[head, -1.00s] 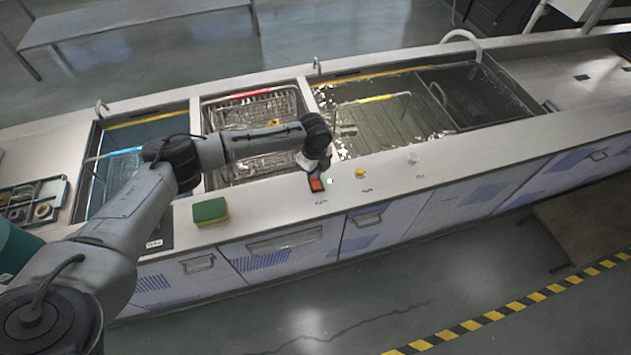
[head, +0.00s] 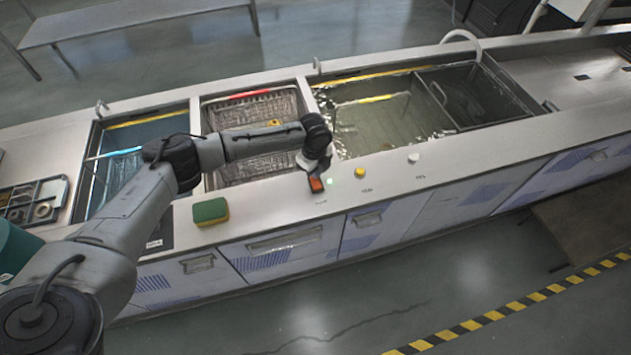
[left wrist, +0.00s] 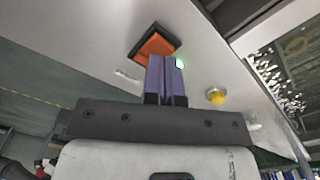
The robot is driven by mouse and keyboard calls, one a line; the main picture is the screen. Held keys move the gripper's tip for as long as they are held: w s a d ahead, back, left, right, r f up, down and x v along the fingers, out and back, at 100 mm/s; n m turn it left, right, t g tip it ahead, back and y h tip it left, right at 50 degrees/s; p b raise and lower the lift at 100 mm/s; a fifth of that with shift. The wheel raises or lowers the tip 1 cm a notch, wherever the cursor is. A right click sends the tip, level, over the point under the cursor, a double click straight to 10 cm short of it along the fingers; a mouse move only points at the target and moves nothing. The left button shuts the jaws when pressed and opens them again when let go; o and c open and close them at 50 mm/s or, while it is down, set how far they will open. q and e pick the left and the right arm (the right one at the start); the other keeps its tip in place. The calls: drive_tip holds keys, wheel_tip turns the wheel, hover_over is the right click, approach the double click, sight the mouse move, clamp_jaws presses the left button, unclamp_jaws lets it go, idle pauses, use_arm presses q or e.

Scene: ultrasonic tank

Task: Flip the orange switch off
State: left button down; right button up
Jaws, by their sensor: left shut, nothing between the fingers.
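The orange switch (head: 316,184) sits in a dark frame on the front ledge of the tank counter. In the left wrist view the orange switch (left wrist: 153,46) shows just beyond my fingertips, which partly cover its near edge. A green light (left wrist: 180,64) glows beside it. My left gripper (head: 313,172) is over the switch, fingers pointing down at it. In the left wrist view its purple fingers (left wrist: 166,62) are together with nothing between them. I cannot tell whether the fingertips touch the switch. My right gripper is in neither view.
A yellow knob (head: 360,172) and a white knob (head: 413,158) stand right of the switch. A green and yellow sponge (head: 210,211) lies on the ledge to the left. A wire basket (head: 286,106) sits in the middle tank behind.

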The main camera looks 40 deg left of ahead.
use_arm(q)
drive_tip(key=shift+f, duration=0.2)
drive_tip(key=shift+f+b, duration=0.3)
drive_tip(key=shift+f, duration=0.3)
idle(0.4)
drive_tip(key=shift+f, duration=0.55)
drive_tip(key=shift+r, duration=0.1)
idle(0.3)
wheel_tip(320, 180, up, 7)
drive_tip(key=p, duration=0.7)
idle(0.4)
idle(0.3)
